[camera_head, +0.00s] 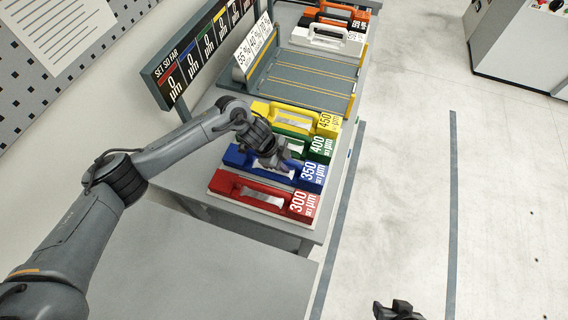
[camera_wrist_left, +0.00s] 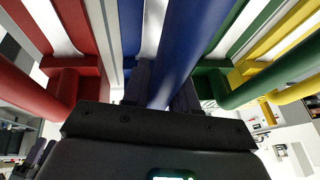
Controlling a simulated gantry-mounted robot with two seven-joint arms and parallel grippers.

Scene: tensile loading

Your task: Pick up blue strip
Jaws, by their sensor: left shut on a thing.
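The blue strip (camera_head: 311,176), marked 350 µm, lies on the table between the red strip and the green strip. My left gripper (camera_head: 277,162) is over its handle in the head view. In the left wrist view the blue handle (camera_wrist_left: 190,35) runs between the two fingers of my left gripper (camera_wrist_left: 163,88), which is shut on it. The gripper hides part of the strip in the head view. My right gripper (camera_head: 398,311) only just shows at the bottom edge, and its jaws cannot be made out.
The red strip (camera_head: 225,182) lies in front, the green strip (camera_head: 322,146) and yellow strip (camera_head: 328,122) behind. A grey grooved tray (camera_head: 340,103) and a white-handled block (camera_head: 315,40) stand farther back. A sign board (camera_head: 160,75) borders the left.

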